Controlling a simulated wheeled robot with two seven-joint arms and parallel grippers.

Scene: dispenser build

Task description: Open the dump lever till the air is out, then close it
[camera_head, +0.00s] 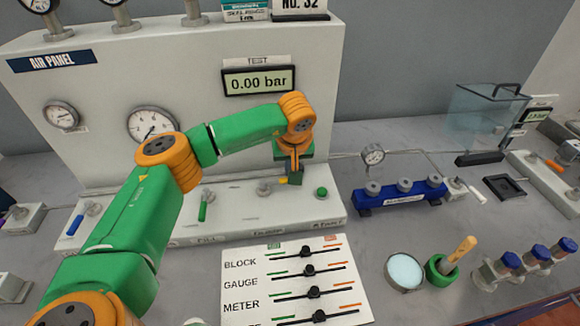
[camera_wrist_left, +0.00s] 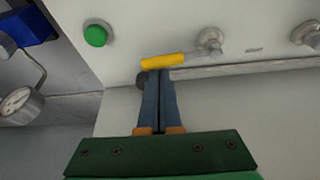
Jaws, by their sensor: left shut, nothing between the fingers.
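The yellow-handled lever (camera_head: 283,181) sits on the sloped base of the air panel, its handle lying sideways toward the green button. In the left wrist view the yellow handle (camera_wrist_left: 162,61) reaches out from a metal pivot (camera_wrist_left: 208,42). My left gripper (camera_head: 294,180) is over the handle's end. In the wrist view its fingers (camera_wrist_left: 156,74) are shut and empty, with tips right beside the handle; I cannot tell if they touch. The display (camera_head: 259,81) under "TEST" reads 0.00 bar. My right gripper is not in view.
A green button (camera_head: 321,192) is right of the lever. A green lever (camera_head: 202,211) and blue lever (camera_head: 75,225) are to its left. A blue manifold (camera_head: 399,195) and gauge (camera_head: 373,155) stand right. A slider board (camera_head: 295,282) lies in front.

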